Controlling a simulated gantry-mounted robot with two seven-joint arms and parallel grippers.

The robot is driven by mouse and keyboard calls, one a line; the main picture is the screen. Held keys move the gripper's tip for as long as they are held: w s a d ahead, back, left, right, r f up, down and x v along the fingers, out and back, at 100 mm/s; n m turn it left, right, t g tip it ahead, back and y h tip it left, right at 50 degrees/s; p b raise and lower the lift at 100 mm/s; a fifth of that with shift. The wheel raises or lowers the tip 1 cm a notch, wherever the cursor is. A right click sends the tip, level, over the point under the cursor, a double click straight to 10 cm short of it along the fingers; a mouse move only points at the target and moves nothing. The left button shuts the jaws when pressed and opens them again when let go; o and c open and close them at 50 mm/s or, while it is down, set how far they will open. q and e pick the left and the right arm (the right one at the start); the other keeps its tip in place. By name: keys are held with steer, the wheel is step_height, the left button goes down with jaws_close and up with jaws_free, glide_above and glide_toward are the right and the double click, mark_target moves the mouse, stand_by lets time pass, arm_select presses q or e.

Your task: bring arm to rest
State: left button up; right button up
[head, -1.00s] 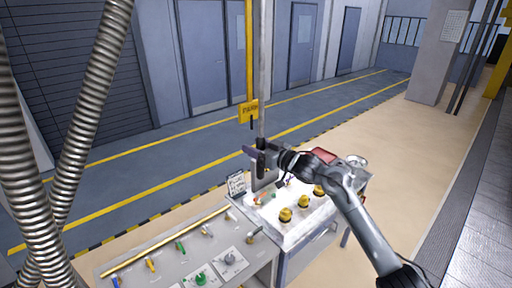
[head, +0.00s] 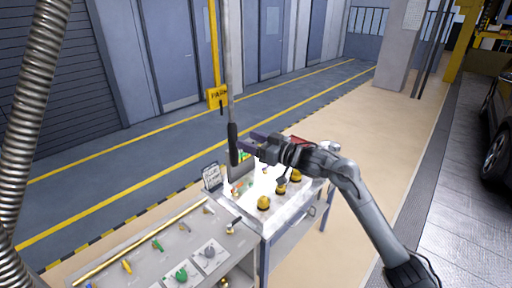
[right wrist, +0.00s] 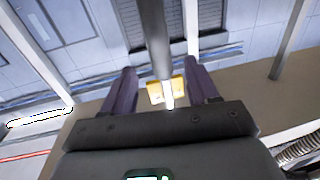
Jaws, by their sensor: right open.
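My right gripper (head: 246,141) is over the back of the workbench in the head view, its arm coming in from the lower right. Its purple fingers are spread, with nothing held between them. A thin hanging rod with a dark grip (head: 234,145) at its lower end is just left of the fingertips. In the right wrist view the dark rod (right wrist: 153,35) shows ahead, in line with the gap between the fingers. I cannot tell whether it touches them. My left gripper is in neither view.
The bench (head: 235,245) carries valves, yellow-capped items (head: 264,202) and a small sign (head: 211,177). Ribbed hoses (head: 30,100) are at left. A car (head: 497,130) is at far right. The tan floor is clear.

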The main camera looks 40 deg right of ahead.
steer(key=shift+v, duration=0.8)
